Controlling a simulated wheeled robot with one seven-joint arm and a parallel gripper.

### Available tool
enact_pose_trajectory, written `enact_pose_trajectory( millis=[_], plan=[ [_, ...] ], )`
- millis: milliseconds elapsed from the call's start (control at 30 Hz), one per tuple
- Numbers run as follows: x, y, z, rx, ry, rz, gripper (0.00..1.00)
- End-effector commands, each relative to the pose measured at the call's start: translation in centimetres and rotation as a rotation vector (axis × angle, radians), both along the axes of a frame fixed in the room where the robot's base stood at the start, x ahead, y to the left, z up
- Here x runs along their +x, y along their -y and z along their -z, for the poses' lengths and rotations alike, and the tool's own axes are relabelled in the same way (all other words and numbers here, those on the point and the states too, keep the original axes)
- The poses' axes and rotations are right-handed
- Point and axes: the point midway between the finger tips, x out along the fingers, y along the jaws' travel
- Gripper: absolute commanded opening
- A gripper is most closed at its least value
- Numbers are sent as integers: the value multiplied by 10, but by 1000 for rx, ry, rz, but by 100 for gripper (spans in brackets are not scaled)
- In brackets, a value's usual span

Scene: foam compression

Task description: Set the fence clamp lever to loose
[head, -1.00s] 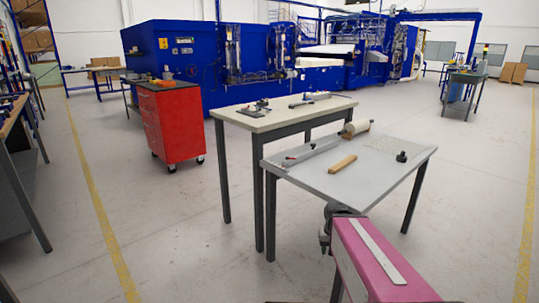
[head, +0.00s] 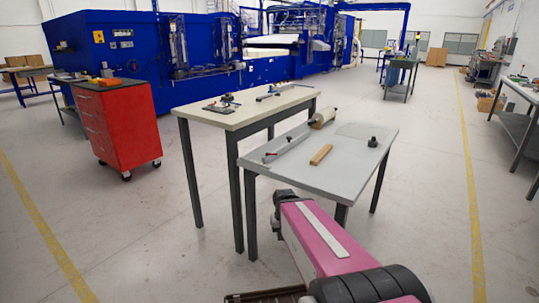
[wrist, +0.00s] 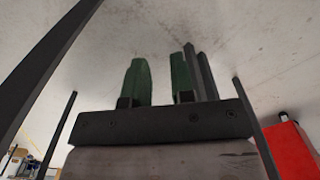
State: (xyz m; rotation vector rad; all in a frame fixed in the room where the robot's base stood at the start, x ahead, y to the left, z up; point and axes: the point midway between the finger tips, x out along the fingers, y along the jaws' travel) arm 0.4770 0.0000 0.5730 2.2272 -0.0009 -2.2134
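The fence (head: 290,143) is a long pale rail along the left side of the grey table (head: 350,170) in the head view. A small red lever (head: 270,156) shows at its near end. It is too small to tell how the lever is set. My gripper (wrist: 158,78) shows in the wrist view as two green fingers set apart, with nothing between them. Floor and table legs lie beyond them, and neither the fence nor the lever is in the wrist view. In the head view my pink arm is in front of the grey table's near edge.
A wooden block (head: 321,155), a roller (head: 323,117) and a dark knob-like piece (head: 373,142) lie on the grey table. A beige table (head: 235,118) with small tools stands behind it. A red cabinet (head: 117,125) stands at left.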

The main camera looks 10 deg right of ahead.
Motion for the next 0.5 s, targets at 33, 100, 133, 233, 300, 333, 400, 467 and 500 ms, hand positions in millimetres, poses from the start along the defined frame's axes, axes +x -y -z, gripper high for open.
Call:
enact_pose_trajectory(
  millis=[33, 100, 133, 233, 300, 333, 400, 467, 500],
  plan=[
    [1, 0, 0, -6, 2, -4, 7],
    [5, 0, -2, -29, 7, -18, 0],
    [8, 0, -3, -45, 11, -27, 0],
    [20, 1, -9, -127, 30, -73, 0],
    [33, 1, -17, -209, 51, -118, 0],
    [39, 2, -21, -247, 62, -138, 0],
    [54, 1, -31, -340, 88, -187, 0],
    [67, -1, -43, -419, 114, -229, 0],
    [75, -2, -50, -473, 132, -255, 0]
  ],
)
